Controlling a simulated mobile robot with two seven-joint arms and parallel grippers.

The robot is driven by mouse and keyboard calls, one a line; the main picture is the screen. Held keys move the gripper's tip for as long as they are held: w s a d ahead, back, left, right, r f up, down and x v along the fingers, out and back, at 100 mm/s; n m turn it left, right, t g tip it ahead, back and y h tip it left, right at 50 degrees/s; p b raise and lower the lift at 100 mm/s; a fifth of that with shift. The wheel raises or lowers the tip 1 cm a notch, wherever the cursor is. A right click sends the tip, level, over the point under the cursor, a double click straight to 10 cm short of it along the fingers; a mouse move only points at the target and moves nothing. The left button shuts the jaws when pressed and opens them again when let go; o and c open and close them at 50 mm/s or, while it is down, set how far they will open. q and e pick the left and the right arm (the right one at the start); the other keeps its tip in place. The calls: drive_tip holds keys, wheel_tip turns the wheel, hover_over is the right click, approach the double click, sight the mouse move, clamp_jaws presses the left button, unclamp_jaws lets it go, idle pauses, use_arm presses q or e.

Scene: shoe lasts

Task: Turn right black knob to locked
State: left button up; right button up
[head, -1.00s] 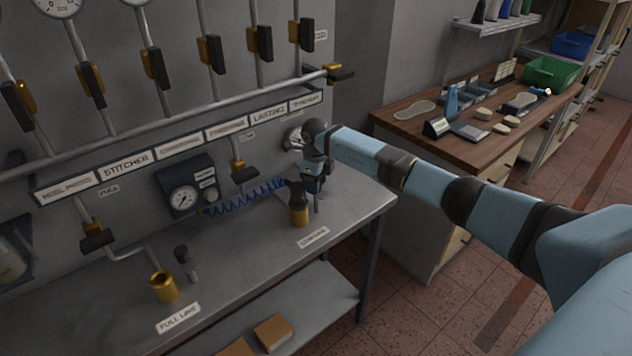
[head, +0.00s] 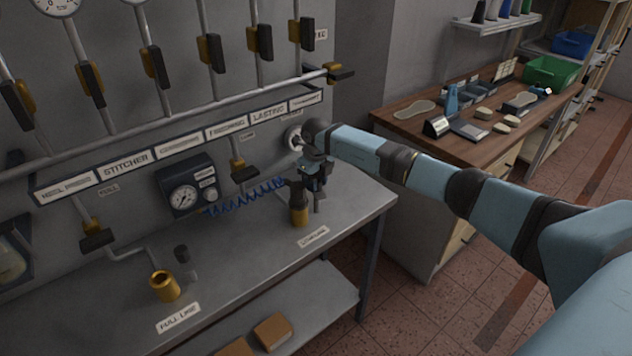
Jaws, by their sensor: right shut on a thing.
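The right black knob (head: 318,190) stands on a short grey stem (head: 317,206) near the right end of the grey bench. My right gripper (head: 316,184) reaches down over it from above and is shut on it, hiding most of its top. Just left of the stem, a brass fitting (head: 299,216) holds a black connector (head: 297,194). No lock marking is readable. My left gripper is not in view.
A blue coiled hose (head: 247,196) runs from a gauge box (head: 187,189) towards the black connector. Pipes with black-handled valves (head: 261,43) line the wall. A wooden-topped table (head: 420,137) stands to the right. The bench (head: 240,262) is clear between both fittings.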

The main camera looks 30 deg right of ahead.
drive_tip(key=m+p, duration=0.1)
drive_tip(key=m, duration=0.5)
drive_tip(key=shift+m, duration=0.3)
drive_tip(key=m, duration=0.3)
drive_tip(key=shift+d+r+m+p, duration=0.1)
drive_tip(key=shift+m+p, duration=0.2)
drive_tip(key=shift+p, duration=0.1)
drive_tip(key=shift+m+p, duration=0.55)
drive_tip(key=shift+m, duration=1.35)
drive_tip(key=o, duration=0.6)
drive_tip(key=shift+o, duration=0.2)
wheel_tip(320, 180, up, 14)
drive_tip(key=b, duration=0.2)
